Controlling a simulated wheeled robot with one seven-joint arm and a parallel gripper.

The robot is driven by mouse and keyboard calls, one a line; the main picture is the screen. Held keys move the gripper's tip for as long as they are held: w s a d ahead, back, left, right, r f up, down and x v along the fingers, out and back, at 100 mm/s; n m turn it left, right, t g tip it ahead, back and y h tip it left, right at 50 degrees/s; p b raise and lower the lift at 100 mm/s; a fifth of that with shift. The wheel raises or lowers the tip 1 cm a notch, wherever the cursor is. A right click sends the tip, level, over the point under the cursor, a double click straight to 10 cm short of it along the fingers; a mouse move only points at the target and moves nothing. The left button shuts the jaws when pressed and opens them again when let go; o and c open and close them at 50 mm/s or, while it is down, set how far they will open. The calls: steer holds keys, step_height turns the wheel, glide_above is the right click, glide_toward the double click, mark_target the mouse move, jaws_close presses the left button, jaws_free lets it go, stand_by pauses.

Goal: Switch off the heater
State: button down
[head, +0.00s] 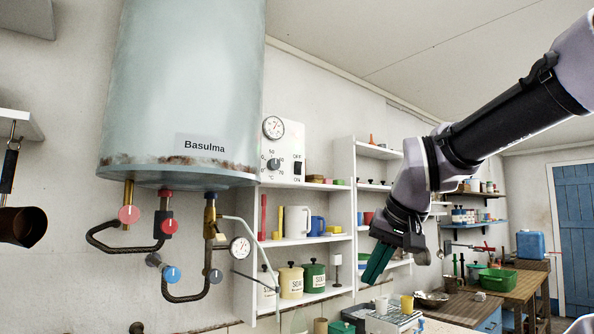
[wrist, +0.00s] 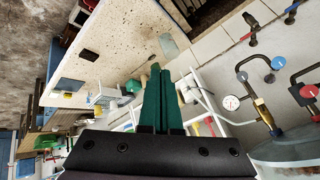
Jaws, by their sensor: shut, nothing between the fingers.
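The heater (head: 180,80) is a large pale-blue tank labelled "Basulma", rusty along its bottom rim, on the left in the head view. It shows at the lower right in the wrist view (wrist: 285,148). A white control panel (head: 284,140) at its right carries a round gauge (head: 273,127), a grey knob (head: 273,165) with a number scale, and a black rocker switch (head: 298,168) between "OFF" and "ON". I cannot tell which way the switch is set. My gripper (head: 374,272) has green fingers, shut and empty, pointing down, right of and below the panel, apart from it. Its fingers also show in the wrist view (wrist: 160,88).
Pipes with red valves (head: 129,214) and blue valves (head: 171,275) hang under the tank, beside a small gauge (head: 240,247). White shelves (head: 340,190) with jars and a jug stand between panel and gripper. A workbench (head: 515,285) lies at the right.

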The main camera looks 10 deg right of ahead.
steer(key=w+d+r+n+t+h, duration=0.2)
steer(key=w+d+r+n+t, duration=0.25)
steer(key=w+r, duration=0.45)
steer(key=w+d+r+n+t+h, duration=0.2)
steer(key=w+d+r+n+t, duration=0.25)
steer(key=w+r, duration=0.5)
steer(key=w+a+r+n+y, duration=0.3)
steer(key=w+n+y, duration=0.2)
steer(key=n, duration=0.4)
steer(key=w+a+r+n+t+y, duration=0.1)
steer(key=w+a+r+n+y, duration=0.2)
steer(key=w+n+y, duration=0.3)
steer(key=shift+w+a+r+n, duration=0.15)
steer(key=shift+w+r+n, duration=0.5)
steer(key=shift+n, duration=1.15)
steer(key=shift+w+f, duration=0.15)
